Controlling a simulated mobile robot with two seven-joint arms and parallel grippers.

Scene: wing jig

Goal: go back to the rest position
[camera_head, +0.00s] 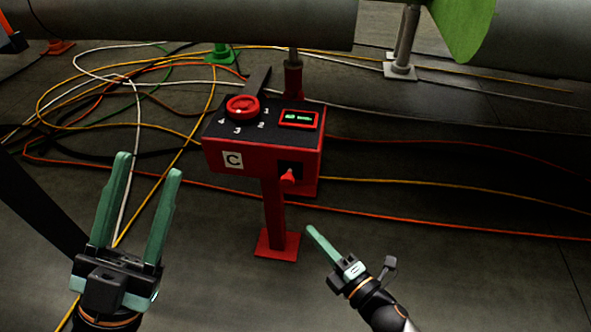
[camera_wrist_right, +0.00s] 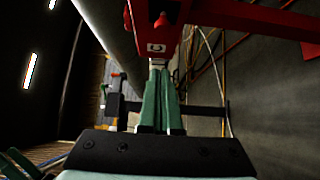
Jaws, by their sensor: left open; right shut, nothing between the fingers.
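My left gripper (camera_head: 147,168) is open and empty at the lower left of the head view, its two green fingers pointing up and apart. My right gripper (camera_head: 310,230) is at the lower middle right, in front of and below the red control box (camera_head: 262,150). Its green fingers are closed together with nothing between them. In the right wrist view the shut fingers (camera_wrist_right: 160,72) point toward the underside of the red box (camera_wrist_right: 157,30). In the head view neither gripper overlaps the box.
Cables (camera_head: 130,100) lie tangled on the floor at left. A large grey cylinder (camera_head: 200,22) spans the back.

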